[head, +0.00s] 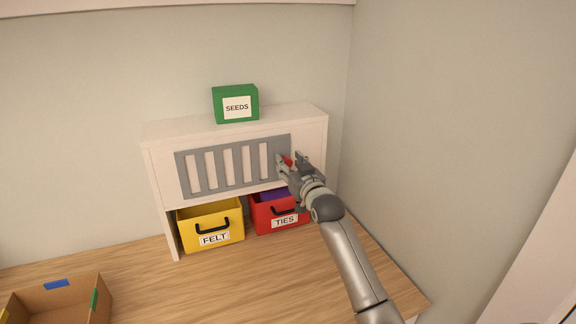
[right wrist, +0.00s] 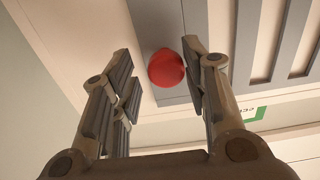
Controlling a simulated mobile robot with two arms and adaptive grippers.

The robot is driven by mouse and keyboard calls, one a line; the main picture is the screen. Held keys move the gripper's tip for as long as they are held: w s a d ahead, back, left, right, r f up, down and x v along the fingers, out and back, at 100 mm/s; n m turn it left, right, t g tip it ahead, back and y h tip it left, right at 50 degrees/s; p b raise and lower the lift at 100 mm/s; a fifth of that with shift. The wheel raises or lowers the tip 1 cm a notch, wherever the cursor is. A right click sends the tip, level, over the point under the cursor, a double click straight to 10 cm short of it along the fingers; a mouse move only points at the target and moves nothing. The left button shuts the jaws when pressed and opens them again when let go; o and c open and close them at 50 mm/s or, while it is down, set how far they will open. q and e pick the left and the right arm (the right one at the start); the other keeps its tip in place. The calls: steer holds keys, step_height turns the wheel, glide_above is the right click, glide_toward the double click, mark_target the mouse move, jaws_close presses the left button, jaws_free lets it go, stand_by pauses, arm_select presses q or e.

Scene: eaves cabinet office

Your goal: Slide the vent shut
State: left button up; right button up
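The vent (head: 232,167) is a grey slotted plate on the front of a white cabinet. Its slots show pale strips; I cannot tell whether it is open. A red round knob (right wrist: 166,68) sits on the plate's solid end and shows as a small red spot in the head view (head: 288,161). My right gripper (head: 291,160) is at the vent's right end. In the right wrist view its fingers (right wrist: 158,78) are apart, with the knob between them, nearer the right finger. There is a clear gap on the left. My left gripper is not in view.
A green SEEDS box (head: 235,104) stands on the white cabinet (head: 290,117). A yellow FELT bin (head: 211,225) and a red TIES bin (head: 279,212) are below the vent. A cardboard box (head: 62,301) is at front left. Wood surface (head: 210,280) in front is clear; a wall rises at right.

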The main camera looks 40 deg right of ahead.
steer(key=shift+d, duration=0.1)
steer(key=shift+s+a, duration=0.35)
steer(key=shift+s, duration=0.15)
steer(key=v, duration=1.1)
steer(key=shift+d, duration=0.25)
steer(key=shift+f, duration=0.1)
